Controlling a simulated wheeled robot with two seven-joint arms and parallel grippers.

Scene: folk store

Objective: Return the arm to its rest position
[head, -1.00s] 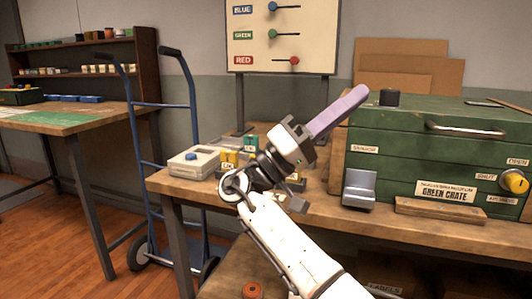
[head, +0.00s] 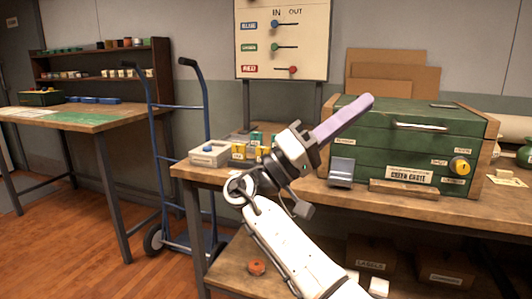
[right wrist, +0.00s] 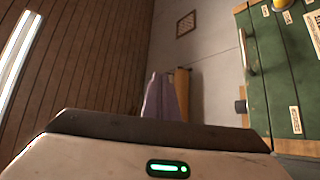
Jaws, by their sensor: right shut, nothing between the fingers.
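My right arm comes up from the bottom centre of the head view. Its gripper (head: 366,101) has long purple fingers that lie together, shut and empty, pointing up and to the right. In the picture they overlap the left front of the green crate (head: 400,150); I cannot tell the exact gap. The purple fingers also show in the right wrist view (right wrist: 160,96), beyond the dark edge of the gripper body. My left gripper is in neither view.
The crate stands on a wooden workbench (head: 465,212) with a grey metal block (head: 342,172), a pale box (head: 210,153) and small yellow boxes. A blue hand truck (head: 154,150) stands left of it. A lever board (head: 282,38) is behind. Open wooden floor lies at lower left.

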